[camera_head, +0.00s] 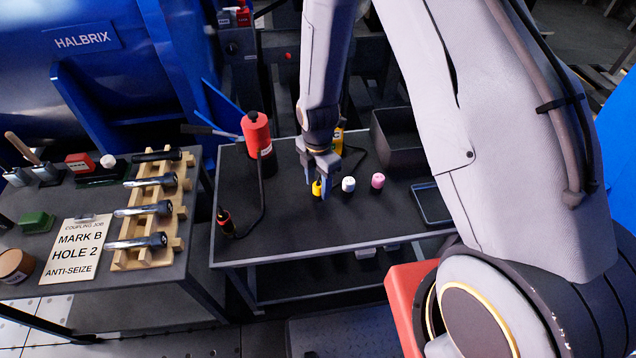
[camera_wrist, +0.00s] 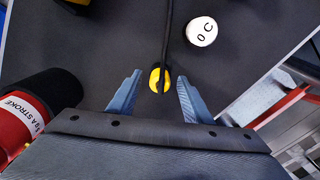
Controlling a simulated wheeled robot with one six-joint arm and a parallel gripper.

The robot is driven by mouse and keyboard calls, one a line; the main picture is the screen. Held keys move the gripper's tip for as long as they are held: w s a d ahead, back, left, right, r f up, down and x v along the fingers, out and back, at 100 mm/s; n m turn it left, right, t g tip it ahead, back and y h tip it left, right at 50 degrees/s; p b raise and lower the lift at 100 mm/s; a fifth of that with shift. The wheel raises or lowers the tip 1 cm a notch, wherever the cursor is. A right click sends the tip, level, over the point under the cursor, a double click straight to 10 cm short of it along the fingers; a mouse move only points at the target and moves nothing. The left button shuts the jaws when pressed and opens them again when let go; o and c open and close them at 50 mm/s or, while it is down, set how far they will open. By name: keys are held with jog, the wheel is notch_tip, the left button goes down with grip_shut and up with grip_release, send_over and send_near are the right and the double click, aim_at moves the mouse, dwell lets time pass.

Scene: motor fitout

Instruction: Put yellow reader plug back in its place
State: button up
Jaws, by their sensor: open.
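The yellow reader plug (camera_head: 316,188) is on the dark table, between the fingers of my gripper (camera_head: 317,184). In the wrist view the yellow plug (camera_wrist: 154,80), with a black band, lies between the two blue fingertips (camera_wrist: 160,78), with gaps on both sides. My gripper is open and holds nothing. A black cable runs from the plug toward the top of the wrist view. A yellow device (camera_head: 338,137), probably the reader, stands behind my gripper and is partly hidden; its yellow edge (camera_wrist: 78,2) shows at the top of the wrist view.
A white-topped piece (camera_head: 348,184) and a pink one (camera_head: 377,180) stand right of the plug. A red-and-black cylinder (camera_head: 257,137) stands left, cabled to a red-and-black plug (camera_head: 225,220). A black bin (camera_head: 398,140) and shallow tray (camera_head: 430,204) are right. The table's front middle is clear.

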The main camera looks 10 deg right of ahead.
aim_at(318, 184)
notch_tip(318, 184, up, 6)
jog(key=shift+r+b, duration=0.1)
jog(key=shift+b, duration=0.3)
jog(key=shift+r, duration=0.8)
jog(key=shift+r, duration=0.1)
jog(key=s+d+r+m, duration=0.5)
jog(key=s+r+m, duration=0.2)
jog(key=m, duration=0.5)
jog(key=s+d+r+m, duration=0.5)
jog(key=s+r+m, duration=0.3)
jog(key=m, duration=0.4)
jog(key=shift+d+r, duration=0.25)
jog(key=shift+r, duration=0.5)
